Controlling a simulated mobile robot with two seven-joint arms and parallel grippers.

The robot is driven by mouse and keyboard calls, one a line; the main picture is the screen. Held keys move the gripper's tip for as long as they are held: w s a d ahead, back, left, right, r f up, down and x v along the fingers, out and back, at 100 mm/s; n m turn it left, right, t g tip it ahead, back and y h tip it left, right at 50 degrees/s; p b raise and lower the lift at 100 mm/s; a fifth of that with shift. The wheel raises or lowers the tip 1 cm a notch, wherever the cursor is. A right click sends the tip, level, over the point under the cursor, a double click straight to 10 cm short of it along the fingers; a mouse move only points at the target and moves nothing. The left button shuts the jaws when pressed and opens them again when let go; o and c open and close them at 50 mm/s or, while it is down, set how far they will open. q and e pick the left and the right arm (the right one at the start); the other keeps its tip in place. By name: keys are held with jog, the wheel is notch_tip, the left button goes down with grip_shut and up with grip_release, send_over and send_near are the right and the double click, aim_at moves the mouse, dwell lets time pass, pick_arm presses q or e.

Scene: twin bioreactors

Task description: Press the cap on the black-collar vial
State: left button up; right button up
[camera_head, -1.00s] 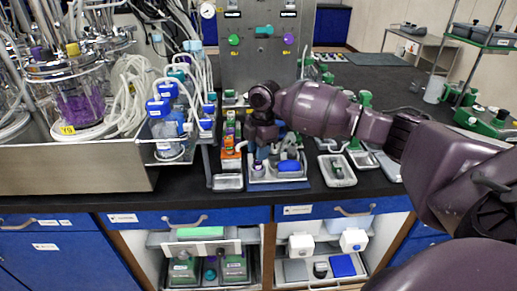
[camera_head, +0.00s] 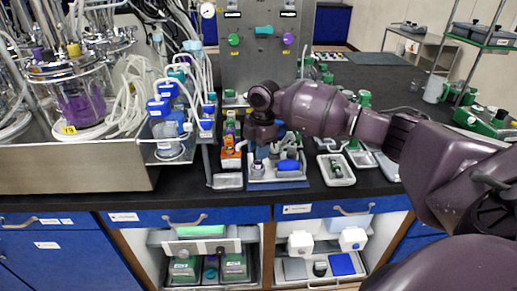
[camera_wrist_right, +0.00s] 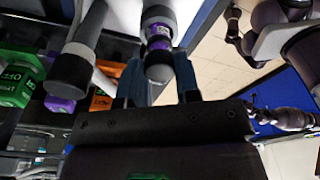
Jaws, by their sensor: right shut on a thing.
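My right gripper (camera_head: 264,146) is over the small blue-edged tray (camera_head: 262,186) on the bench. In the right wrist view, a vial (camera_wrist_right: 159,30) with a purple label and a dark grey end stands between the two blue fingers of my right gripper (camera_wrist_right: 161,84). The gripper is shut on this dark-ended vial; the exact contact is hard to see. A second cylinder (camera_wrist_right: 73,72) with a dark end is beside it, left of the fingers. In the head view, a small grey vial (camera_head: 258,168) stands at the tray's left. I cannot tell which piece is the cap. My left gripper is out of view.
A blue object (camera_head: 289,165) lies on the tray's right side. An orange box (camera_head: 231,160) and an empty metal dish (camera_head: 227,181) are at its left. Another tray (camera_head: 336,172) is at its right. The steel bioreactor basin (camera_head: 80,170) fills the left.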

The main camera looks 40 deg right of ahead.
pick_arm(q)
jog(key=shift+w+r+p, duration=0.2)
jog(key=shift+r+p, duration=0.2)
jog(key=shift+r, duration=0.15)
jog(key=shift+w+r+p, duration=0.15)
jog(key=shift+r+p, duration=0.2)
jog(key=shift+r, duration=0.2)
pick_arm(e)
jog(key=shift+f, duration=0.15)
dwell(1.9)
jog(key=o, duration=1.5)
jog(key=shift+c, duration=0.2)
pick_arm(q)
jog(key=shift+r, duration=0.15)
pick_arm(e)
jog(key=shift+r, duration=0.2)
jog(key=shift+r+p, duration=0.55)
jog(key=shift+r, duration=0.05)
jog(key=shift+r+p, duration=2.25)
jog(key=shift+r, duration=0.45)
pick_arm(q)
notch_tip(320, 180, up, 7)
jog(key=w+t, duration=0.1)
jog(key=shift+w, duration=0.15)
